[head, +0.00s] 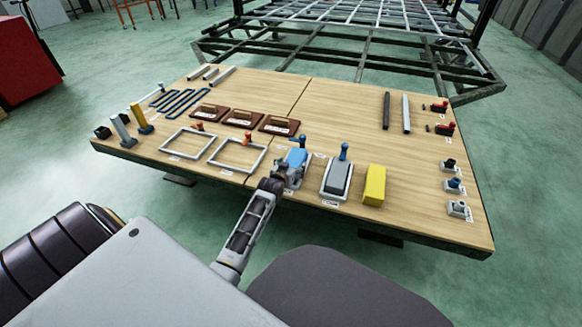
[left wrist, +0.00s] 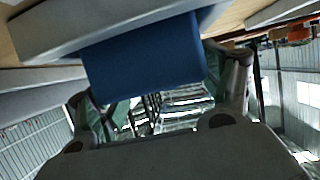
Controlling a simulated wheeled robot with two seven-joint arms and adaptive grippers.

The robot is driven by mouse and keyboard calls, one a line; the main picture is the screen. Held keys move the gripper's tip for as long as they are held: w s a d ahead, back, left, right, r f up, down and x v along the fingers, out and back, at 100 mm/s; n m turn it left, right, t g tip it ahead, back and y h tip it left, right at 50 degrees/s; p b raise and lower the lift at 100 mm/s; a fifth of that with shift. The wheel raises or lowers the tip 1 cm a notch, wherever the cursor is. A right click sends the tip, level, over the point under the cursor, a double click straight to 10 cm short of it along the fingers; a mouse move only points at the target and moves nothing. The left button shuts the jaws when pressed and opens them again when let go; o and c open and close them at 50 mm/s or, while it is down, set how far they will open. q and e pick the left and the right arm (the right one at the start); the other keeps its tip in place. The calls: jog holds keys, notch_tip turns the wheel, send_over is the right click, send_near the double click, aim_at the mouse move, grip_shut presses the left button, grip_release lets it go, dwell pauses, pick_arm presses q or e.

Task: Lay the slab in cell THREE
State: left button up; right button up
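My left gripper (head: 290,176) reaches over the near middle of the table. A blue block (left wrist: 145,62) sits between its fingers in the left wrist view, filling the gap and seeming to touch both. It also shows at the gripper in the head view (head: 295,158). A grey plate or rim (left wrist: 110,28) lies against the block; I cannot tell if they are joined. Two empty pale frames, (head: 187,143) and (head: 237,155), lie left of the gripper. A grey slab (head: 339,178) lies in a pale-rimmed holder to the right. The labels are unreadable. My right gripper is out of view.
The wooden table (head: 335,105) also carries a yellow block (head: 375,185) at the right and several brown handled boards (head: 279,124) behind the frames. The middle right surface is clear. A metal chassis (head: 340,45) stands behind.

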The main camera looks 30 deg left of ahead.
aim_at(292, 165)
pick_arm(q)
jog(key=shift+o, duration=0.3)
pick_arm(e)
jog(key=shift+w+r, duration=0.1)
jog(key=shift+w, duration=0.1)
pick_arm(q)
jog(key=shift+r, duration=0.15)
jog(key=shift+p+v, duration=0.7)
jog(key=shift+v, duration=0.75)
jog(key=shift+p+v, duration=0.4)
jog(key=shift+v, duration=0.4)
jog(key=shift+p+v, duration=1.1)
jog(key=shift+v, duration=2.65)
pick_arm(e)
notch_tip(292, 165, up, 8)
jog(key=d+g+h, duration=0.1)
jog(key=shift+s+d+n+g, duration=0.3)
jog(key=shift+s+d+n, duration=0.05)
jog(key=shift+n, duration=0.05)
pick_arm(q)
jog(key=shift+d, duration=0.1)
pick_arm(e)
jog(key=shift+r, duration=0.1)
